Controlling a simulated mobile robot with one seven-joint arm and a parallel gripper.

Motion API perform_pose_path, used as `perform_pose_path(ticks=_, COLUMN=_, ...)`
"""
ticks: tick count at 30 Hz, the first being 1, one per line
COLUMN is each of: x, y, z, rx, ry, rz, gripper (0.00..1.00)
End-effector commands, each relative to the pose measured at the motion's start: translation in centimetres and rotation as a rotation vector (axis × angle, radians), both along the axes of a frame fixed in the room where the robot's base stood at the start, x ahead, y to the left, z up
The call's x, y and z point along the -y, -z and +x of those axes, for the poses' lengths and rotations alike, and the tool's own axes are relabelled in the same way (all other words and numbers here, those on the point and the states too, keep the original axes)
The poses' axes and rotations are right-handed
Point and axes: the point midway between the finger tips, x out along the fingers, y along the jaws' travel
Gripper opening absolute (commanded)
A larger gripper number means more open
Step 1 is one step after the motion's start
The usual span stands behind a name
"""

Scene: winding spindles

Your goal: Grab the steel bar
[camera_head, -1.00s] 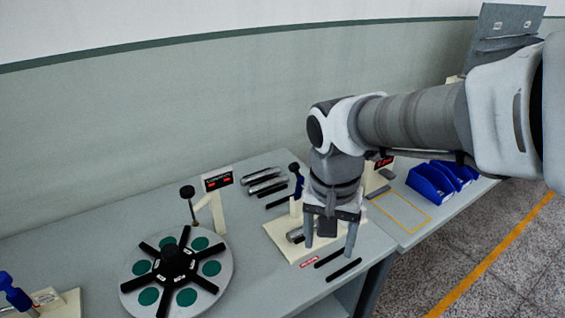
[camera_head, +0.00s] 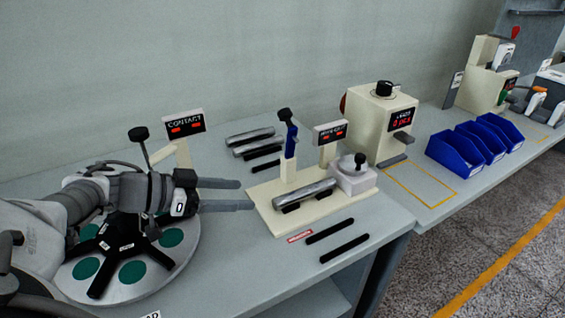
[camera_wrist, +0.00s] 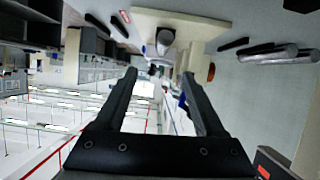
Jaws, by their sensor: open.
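A shiny steel bar (camera_head: 304,193) lies across black supports on a cream fixture (camera_head: 268,216). In the wrist view this bar (camera_wrist: 165,40) shows nearly end-on, beyond and between the fingertips. Two more steel bars (camera_head: 253,146) lie on the bench behind the fixture; they also show at the right of the wrist view (camera_wrist: 270,56). My gripper (camera_head: 246,195) is open and empty, level, its fingers pointing right toward the fixture. The fingertips are apart from the bar, at the fixture's left side. The fingers (camera_wrist: 158,76) show spread in the wrist view.
A round plate (camera_head: 187,262) with green discs lies under my wrist. A contact display (camera_head: 184,123) and a blue-handled post (camera_head: 290,140) stand close by. Black strips (camera_head: 344,249) lie in front of the fixture. A cream machine (camera_head: 375,125) and blue bins (camera_head: 455,150) stand right.

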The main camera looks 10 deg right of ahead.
Motion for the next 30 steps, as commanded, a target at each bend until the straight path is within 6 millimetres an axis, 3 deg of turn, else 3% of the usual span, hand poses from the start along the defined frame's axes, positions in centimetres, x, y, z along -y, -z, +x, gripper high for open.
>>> perform_pose_path(ticks=5, x=-0.1, y=0.3, z=0.2, rx=0.053, ry=-0.002, rz=-0.022, gripper=0.71)
perform_pose_path(ticks=18, x=7.8, y=3.8, z=2.7, rx=0.05, ry=-0.001, rz=-0.02, gripper=0.71)
perform_pose_path(ticks=30, x=11.3, y=5.3, z=3.8, rx=0.048, ry=-0.001, rz=-0.019, gripper=0.71)
